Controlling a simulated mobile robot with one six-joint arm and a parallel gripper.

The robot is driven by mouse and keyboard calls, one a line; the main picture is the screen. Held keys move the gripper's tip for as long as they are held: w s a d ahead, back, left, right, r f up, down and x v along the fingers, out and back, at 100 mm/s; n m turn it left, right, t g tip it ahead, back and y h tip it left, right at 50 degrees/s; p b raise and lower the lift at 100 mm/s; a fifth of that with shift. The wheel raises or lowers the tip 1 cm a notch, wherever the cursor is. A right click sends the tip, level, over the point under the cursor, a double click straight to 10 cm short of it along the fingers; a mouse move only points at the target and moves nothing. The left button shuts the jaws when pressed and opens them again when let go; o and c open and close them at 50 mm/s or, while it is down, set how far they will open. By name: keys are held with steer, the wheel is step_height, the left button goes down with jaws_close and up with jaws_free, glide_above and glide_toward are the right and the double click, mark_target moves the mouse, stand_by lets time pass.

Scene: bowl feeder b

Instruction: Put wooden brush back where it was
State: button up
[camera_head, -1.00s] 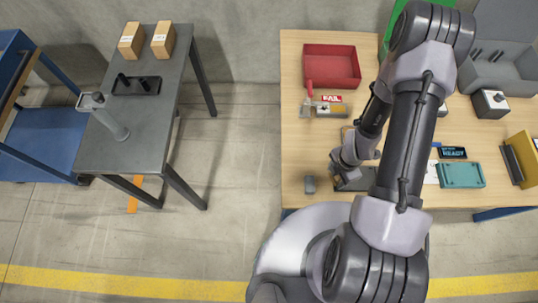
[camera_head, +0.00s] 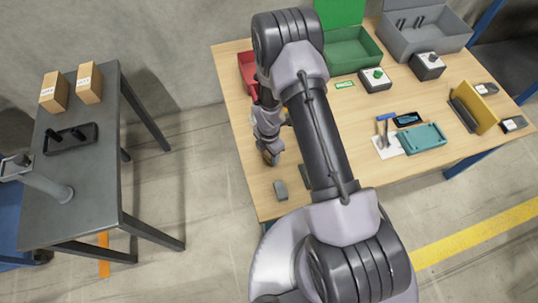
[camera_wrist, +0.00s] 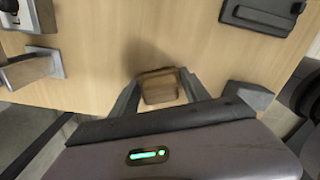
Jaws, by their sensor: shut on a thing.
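The wooden brush (camera_wrist: 160,88) shows in the wrist view as a brown wooden block between my two fingers. My gripper (camera_wrist: 162,92) is shut on it, above the pale wooden worktop; a soft shadow lies on the wood behind it. In the head view my gripper (camera_head: 268,153) is over the left part of the workbench (camera_head: 247,188), with a bit of brown at its tip. The brush's underside is hidden, and I cannot tell its exact height above the wood.
A small grey block (camera_head: 281,190) lies near the front left edge. A red bin (camera_head: 247,70) is partly behind my arm. A green bin (camera_head: 352,52), grey bin (camera_head: 425,30), button box (camera_head: 375,80) and teal tray (camera_head: 422,138) stand to the right. A dark side table (camera_head: 95,185) stands left.

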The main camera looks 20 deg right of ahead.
steer(key=o, duration=1.5)
steer(key=shift+c, duration=0.2)
